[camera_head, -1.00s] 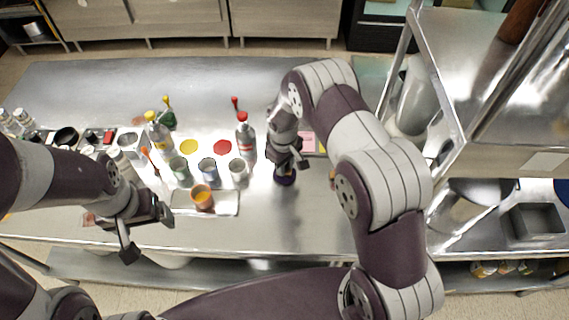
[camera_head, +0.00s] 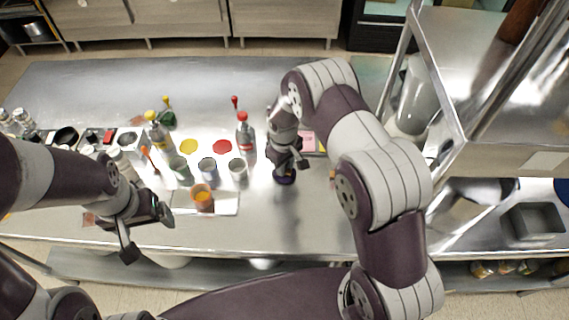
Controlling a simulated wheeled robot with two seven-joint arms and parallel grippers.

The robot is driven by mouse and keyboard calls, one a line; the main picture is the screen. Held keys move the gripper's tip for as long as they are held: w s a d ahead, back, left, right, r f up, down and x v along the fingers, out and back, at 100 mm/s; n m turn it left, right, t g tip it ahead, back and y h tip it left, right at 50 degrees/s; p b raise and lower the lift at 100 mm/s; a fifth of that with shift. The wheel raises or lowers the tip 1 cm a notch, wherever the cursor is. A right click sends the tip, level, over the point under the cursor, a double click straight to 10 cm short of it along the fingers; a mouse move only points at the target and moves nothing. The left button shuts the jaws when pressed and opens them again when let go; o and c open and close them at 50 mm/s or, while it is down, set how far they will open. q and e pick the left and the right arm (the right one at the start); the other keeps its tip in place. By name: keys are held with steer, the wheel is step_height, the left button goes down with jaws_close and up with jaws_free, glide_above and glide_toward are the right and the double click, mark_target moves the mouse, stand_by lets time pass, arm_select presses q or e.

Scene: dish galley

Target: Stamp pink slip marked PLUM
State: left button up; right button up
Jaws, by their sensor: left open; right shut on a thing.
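A pink slip (camera_head: 308,141) lies on the steel table, just right of my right gripper and partly hidden by my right arm. I cannot read any marking on it. My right gripper (camera_head: 286,168) is shut on a small dark purple object (camera_head: 285,179), which looks like a stamp. The object is at or just above the bare table, nearer the front edge than the slip; I cannot tell if it touches. My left gripper (camera_head: 146,232) is open and empty near the table's front edge at the left.
A red-capped bottle (camera_head: 244,133) stands left of my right gripper. Several cups and a white tray (camera_head: 224,209) with an orange-filled cup (camera_head: 202,198) are left of it too. Yellow (camera_head: 188,147) and red (camera_head: 222,147) discs lie behind the cups. A steel shelf rack stands at the right.

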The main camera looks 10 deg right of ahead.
steer(key=shift+r+p, duration=2.55)
steer(key=shift+r, duration=0.95)
steer(key=shift+d+f, duration=0.1)
